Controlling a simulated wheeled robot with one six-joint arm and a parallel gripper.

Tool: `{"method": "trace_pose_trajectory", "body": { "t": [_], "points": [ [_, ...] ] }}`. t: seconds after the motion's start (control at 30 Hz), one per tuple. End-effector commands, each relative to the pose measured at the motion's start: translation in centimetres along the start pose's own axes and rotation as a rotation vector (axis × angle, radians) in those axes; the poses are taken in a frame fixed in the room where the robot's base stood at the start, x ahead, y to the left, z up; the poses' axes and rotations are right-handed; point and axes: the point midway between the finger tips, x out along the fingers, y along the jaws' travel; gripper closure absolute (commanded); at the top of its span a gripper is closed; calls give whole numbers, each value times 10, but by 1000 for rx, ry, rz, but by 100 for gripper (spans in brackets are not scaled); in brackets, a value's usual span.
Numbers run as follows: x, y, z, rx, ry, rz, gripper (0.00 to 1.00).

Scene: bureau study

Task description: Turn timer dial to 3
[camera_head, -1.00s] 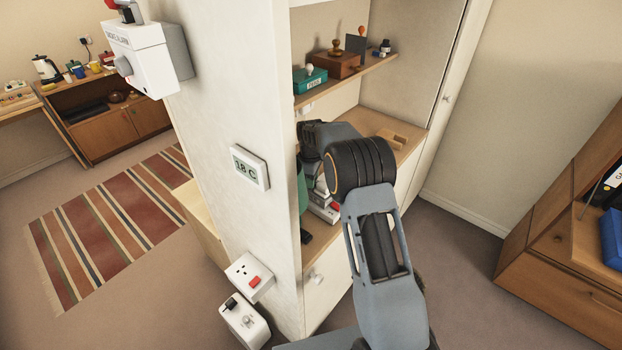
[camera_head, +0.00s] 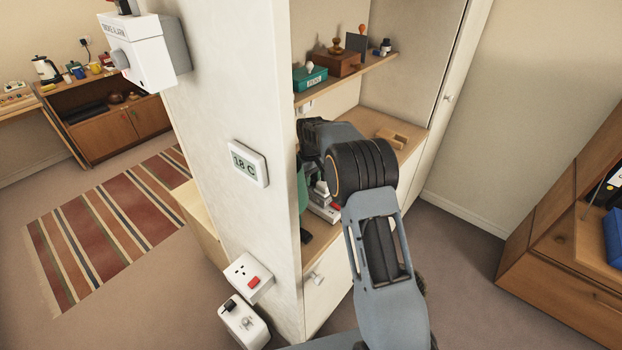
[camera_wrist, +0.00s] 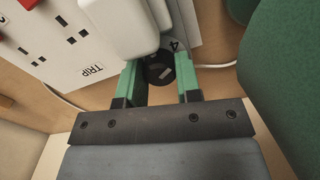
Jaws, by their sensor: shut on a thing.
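The timer dial (camera_wrist: 160,72) is a small round black knob with a pale mark, set by a white panel in the wrist view. A printed "4" (camera_wrist: 174,46) shows just to its upper right; other numbers are hidden. My gripper (camera_wrist: 158,62) has its two green fingers on either side of the dial and is shut on it. In the head view my wrist and arm reach into the cabinet, and the fingers and dial are hidden.
A white socket strip marked TRIP (camera_wrist: 72,45) with red switches lies left of the dial. A white block (camera_wrist: 120,28) sits close above my left finger. A large green object (camera_wrist: 285,85) stands close on the right. The cabinet's side wall (camera_head: 245,100) borders my arm.

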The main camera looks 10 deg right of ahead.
Motion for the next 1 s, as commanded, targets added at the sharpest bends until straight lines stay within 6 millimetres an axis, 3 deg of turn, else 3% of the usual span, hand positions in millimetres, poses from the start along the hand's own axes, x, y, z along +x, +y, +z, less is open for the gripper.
{"method": "trace_pose_trajectory", "body": {
  "t": [0.4,0.97,1.0],
  "points": [
    [-1,0,0,184,2,0,92],
    [-1,0,0,212,1,0,92],
    [-1,0,0,212,1,0,67]
  ]
}}
